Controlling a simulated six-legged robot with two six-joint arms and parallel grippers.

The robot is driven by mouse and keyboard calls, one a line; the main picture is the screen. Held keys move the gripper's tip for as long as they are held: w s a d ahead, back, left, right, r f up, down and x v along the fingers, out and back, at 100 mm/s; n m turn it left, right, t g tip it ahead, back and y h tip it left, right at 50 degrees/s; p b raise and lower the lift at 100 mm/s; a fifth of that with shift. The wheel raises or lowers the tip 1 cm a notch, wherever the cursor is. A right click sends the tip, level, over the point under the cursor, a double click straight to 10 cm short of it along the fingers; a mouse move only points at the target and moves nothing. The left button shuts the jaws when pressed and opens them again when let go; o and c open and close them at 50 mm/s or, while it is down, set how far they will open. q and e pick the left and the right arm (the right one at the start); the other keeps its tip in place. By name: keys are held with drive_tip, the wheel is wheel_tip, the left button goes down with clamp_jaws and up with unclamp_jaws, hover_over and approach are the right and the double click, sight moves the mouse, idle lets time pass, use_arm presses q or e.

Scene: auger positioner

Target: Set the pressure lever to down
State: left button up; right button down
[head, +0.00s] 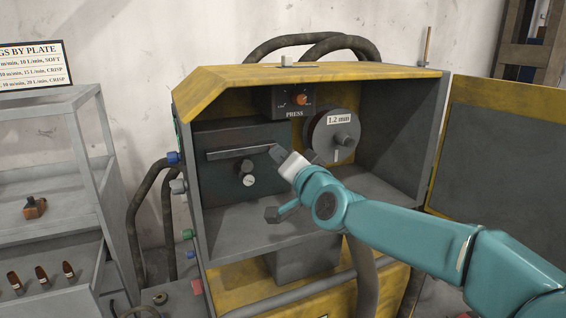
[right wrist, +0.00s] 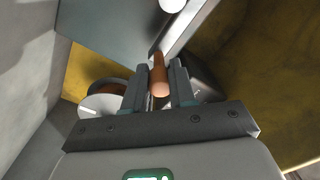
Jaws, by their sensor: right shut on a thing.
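A long grey bar (head: 238,153), which looks like the pressure lever, lies nearly level across the dark panel inside the yellow-edged cabinet. Its right end reaches my right gripper (head: 280,154), which hides that end in the head view. In the right wrist view, my right gripper (right wrist: 160,88) is shut on an orange-brown round handle (right wrist: 159,74). A grey bar (right wrist: 187,26) runs up and to the right from near this handle; the join is not clear. My left gripper is not in view.
A box marked PRESS with an orange knob (head: 302,99) hangs above. The spool labelled 1.2 min (head: 341,121) is close on the right of the gripper. A black knob (head: 244,166) sits below the bar. The cabinet floor (head: 240,228) is mostly clear. The yellow-edged door (head: 490,150) stands open.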

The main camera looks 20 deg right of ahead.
drive_tip(key=shift+f, duration=0.15)
drive_tip(key=c, duration=0.9)
unclamp_jaws()
drive_tip(key=shift+c, duration=0.2)
drive_tip(key=shift+s, duration=0.1)
drive_tip(key=s, duration=1.6)
drive_tip(key=shift+d+f, duration=0.2)
drive_tip(key=shift+d, duration=0.25)
drive_tip(key=shift+s, duration=0.2)
